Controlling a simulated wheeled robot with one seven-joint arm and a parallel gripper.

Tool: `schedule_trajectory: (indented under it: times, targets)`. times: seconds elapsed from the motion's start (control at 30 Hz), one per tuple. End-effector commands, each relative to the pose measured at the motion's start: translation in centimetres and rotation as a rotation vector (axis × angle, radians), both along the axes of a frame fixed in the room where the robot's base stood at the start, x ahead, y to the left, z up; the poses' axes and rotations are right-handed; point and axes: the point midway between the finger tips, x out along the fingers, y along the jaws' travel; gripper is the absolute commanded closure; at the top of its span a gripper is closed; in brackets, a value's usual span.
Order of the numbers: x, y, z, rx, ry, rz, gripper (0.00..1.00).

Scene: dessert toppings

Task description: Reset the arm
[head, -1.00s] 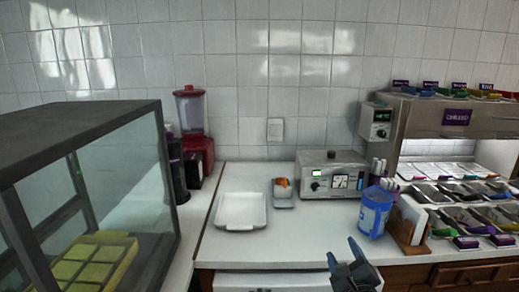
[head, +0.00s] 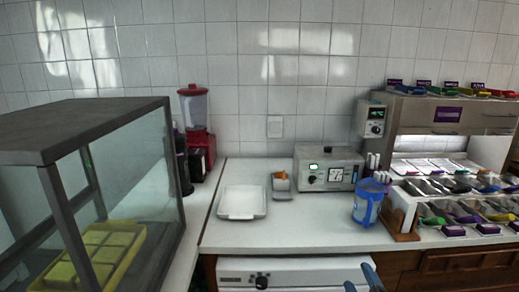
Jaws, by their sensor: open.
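My gripper (head: 362,279) shows at the bottom edge of the head view, right of the middle. Only its blue-grey fingertips are in the picture. They stand apart, with nothing seen between them. The gripper is in front of the counter edge, over the white appliance (head: 290,274). The rest of the arm is out of view.
On the counter stand a white tray (head: 242,203), a small container with something orange (head: 281,184), a metal machine (head: 328,168) and a blue jug (head: 368,202). A glass case (head: 120,165) is at left, a topping station (head: 450,180) at right. The front middle counter is clear.

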Motion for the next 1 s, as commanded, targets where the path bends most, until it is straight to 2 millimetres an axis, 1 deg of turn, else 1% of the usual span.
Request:
schedule_trajectory:
  times: [0.03,0.17,0.27,0.3,0.37,0.4,0.47,0.5,0.57,0.6,0.63,0.7,0.77,0.8,0.87,0.9,1.0]
  targets:
    - [-1.2,-0.4,-0.6,-0.045,0.008,-0.002,0.38]
    - [-4.6,-1.4,-1.7,-0.190,0.026,-0.001,0.38]
    - [-8.2,-2.2,-2.7,-0.338,0.046,0.004,0.38]
    - [-9.9,-2.5,-3.0,-0.408,0.054,0.008,0.38]
    - [-12.7,-2.9,-3.4,-0.520,0.068,0.016,0.38]
    - [-14.6,-3.1,-3.6,-0.594,0.078,0.024,0.38]
    - [-17.4,-3.3,-3.8,-0.702,0.090,0.034,0.38]
    - [-19.1,-3.3,-3.8,-0.772,0.098,0.043,0.38]
    - [-21.8,-3.3,-3.6,-0.876,0.109,0.058,0.38]
    - [-23.6,-3.3,-3.5,-0.945,0.116,0.068,0.38]
    - [-24.9,-3.2,-3.4,-0.994,0.121,0.077,0.38]
    - [-27.9,-3.0,-2.8,-1.110,0.130,0.096,0.38]
    - [-30.4,-2.6,-2.2,-1.205,0.139,0.116,0.38]
    - [-32.0,-2.4,-1.7,-1.267,0.144,0.129,0.38]
    - [-34.3,-2.0,-0.9,-1.358,0.150,0.147,0.38]
    - [-35.8,-1.7,-0.2,-1.419,0.154,0.162,0.38]
    - [-39.4,-0.9,1.6,-1.563,0.162,0.197,0.38]
